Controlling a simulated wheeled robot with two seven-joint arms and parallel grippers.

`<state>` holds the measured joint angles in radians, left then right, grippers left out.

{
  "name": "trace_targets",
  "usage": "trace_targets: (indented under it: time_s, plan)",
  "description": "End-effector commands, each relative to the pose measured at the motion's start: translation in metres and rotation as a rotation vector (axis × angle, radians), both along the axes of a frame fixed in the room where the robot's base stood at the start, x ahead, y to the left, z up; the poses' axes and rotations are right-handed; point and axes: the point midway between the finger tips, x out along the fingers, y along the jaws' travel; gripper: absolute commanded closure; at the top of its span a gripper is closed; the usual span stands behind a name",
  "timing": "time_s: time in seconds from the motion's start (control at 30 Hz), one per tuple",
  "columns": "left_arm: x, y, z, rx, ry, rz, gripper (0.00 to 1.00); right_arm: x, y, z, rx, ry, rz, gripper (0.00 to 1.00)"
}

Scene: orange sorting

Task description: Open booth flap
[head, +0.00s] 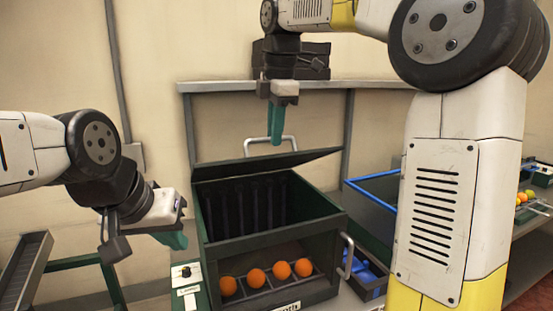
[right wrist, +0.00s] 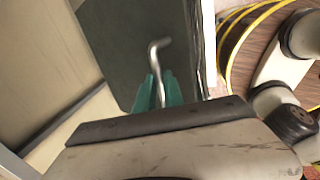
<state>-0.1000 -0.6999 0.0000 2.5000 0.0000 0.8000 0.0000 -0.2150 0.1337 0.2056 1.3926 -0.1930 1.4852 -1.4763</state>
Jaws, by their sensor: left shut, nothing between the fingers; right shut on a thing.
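The booth (head: 325,235) is a dark green box in the middle of the head view. Its flap (head: 265,164) is raised at a slant above the open top, and the dark inside shows below it. A silver bar handle (head: 247,149) stands up from the flap. My right gripper (head: 275,138) comes down from above with teal fingers shut on this handle. In the right wrist view the fingers (right wrist: 165,92) close around the bent metal handle (right wrist: 155,55) in front of the dark flap panel (right wrist: 120,50). My left gripper (head: 176,241) is shut and empty, left of the booth.
Several oranges (head: 256,277) sit in a row in the booth's front opening. A side handle (head: 348,256) juts from its right. A small control box with a knob (head: 186,272) stands at front left. A blue-rimmed bin (head: 370,194) is to the right, and a shelf (head: 225,87) is behind.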

Motion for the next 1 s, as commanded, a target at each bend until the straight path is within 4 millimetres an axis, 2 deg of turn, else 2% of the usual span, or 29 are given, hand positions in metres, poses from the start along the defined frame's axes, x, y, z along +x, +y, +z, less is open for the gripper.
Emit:
trace_targets:
  time_s: [0.03, 0.1, 0.4, 0.93, 0.97, 1.0]
  plan:
    - [0.000, 0.000, 0.000, 0.000, 0.000, 0.000, 1.00, 0.011, 0.004, 0.004, 0.004, -0.006, 0.002, 1.00]
    - [0.000, 0.000, 0.000, 0.000, 0.000, 0.000, 1.00, 0.017, 0.006, 0.012, 0.004, -0.005, 0.003, 1.00]
    - [0.000, 0.000, 0.000, 0.000, 0.000, 0.000, 1.00, 0.036, 0.012, 0.032, 0.001, -0.002, 0.002, 1.00]
    - [0.000, 0.000, 0.000, 0.000, 0.000, 0.000, 1.00, 0.040, 0.013, 0.035, -0.002, 0.004, 0.002, 1.00]
    - [0.000, 0.000, 0.000, 0.000, 0.000, 0.000, 1.00, 0.040, 0.013, 0.035, -0.002, 0.004, 0.002, 0.85]
    - [0.000, 0.000, 0.000, 0.000, 0.000, 0.000, 1.00, 0.040, 0.013, 0.035, -0.002, 0.005, 0.002, 0.78]
